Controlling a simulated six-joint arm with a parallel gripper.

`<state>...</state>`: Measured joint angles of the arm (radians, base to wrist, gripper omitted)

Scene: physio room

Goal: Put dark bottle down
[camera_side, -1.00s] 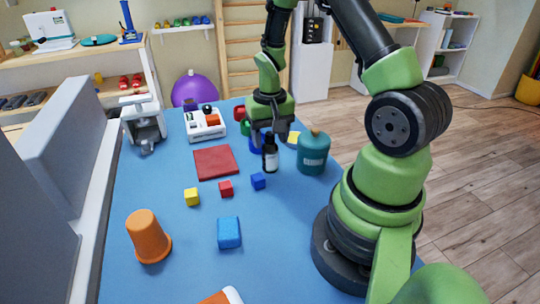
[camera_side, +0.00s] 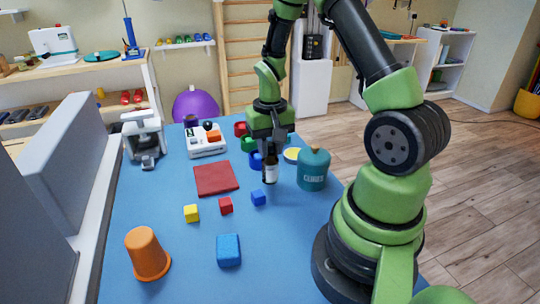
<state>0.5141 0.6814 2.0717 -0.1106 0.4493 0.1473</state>
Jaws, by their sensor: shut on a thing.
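The dark bottle (camera_side: 270,173) with a pale label stands upright at the right part of the blue table (camera_side: 180,275). My gripper (camera_side: 271,150) is above it, pointing down, and is shut on its upper part. The fingers hide the bottle's neck and cap. The bottle's base is at or very near the table top; I cannot tell whether it touches.
A teal canister (camera_side: 313,170) stands close right of the bottle.

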